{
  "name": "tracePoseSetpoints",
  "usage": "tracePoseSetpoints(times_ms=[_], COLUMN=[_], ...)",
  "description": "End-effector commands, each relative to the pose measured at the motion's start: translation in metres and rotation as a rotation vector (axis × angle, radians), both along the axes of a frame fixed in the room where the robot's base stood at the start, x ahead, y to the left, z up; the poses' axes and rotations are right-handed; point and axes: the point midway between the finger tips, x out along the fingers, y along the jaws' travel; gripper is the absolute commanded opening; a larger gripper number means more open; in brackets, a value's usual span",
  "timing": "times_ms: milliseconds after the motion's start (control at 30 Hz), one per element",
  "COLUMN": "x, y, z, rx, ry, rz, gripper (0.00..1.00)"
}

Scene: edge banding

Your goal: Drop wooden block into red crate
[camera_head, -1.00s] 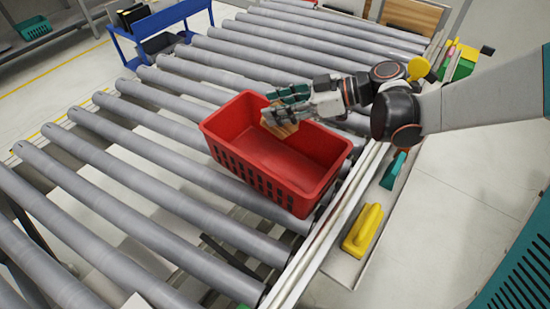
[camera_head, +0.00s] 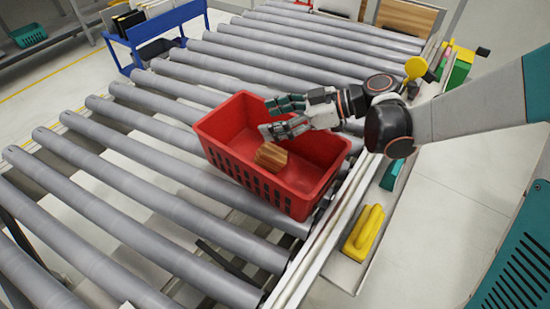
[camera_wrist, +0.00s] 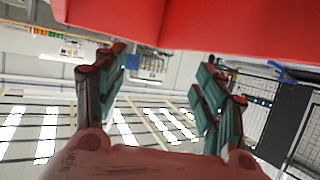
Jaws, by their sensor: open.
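The red crate (camera_head: 213,128) stands on the roller conveyor near its right edge. The wooden block (camera_head: 271,156) is inside the crate, low down near the front wall, tilted. My gripper (camera_head: 271,118) is over the crate's opening, above and apart from the block. Its fingers are spread and nothing is between them. In the wrist view, my gripper (camera_wrist: 162,90) also shows open and empty, with a red surface of the crate (camera_wrist: 200,25) across the top. The block does not show in the wrist view.
Grey rollers (camera_head: 160,151) surround the crate. A yellow tool (camera_head: 364,232) and a teal object (camera_head: 392,174) lie on the side ledge at the right. A blue cart (camera_head: 160,30) stands beyond the conveyor, and wooden boards (camera_head: 408,18) are at the far end.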

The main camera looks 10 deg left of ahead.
Motion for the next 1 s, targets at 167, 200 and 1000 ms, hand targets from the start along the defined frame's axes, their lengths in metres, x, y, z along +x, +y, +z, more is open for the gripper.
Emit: tracePoseSetpoints(times_ms=[167,200,1000], x=[0.000,0.001,0.010], y=[-0.002,-0.004,-0.110], z=[0.001,0.002,0.045], rx=[0.000,0.000,0.000], ry=[0.000,0.001,0.000], rz=[0.000,-0.001,0.000], gripper=[0.64,0.64,0.64])
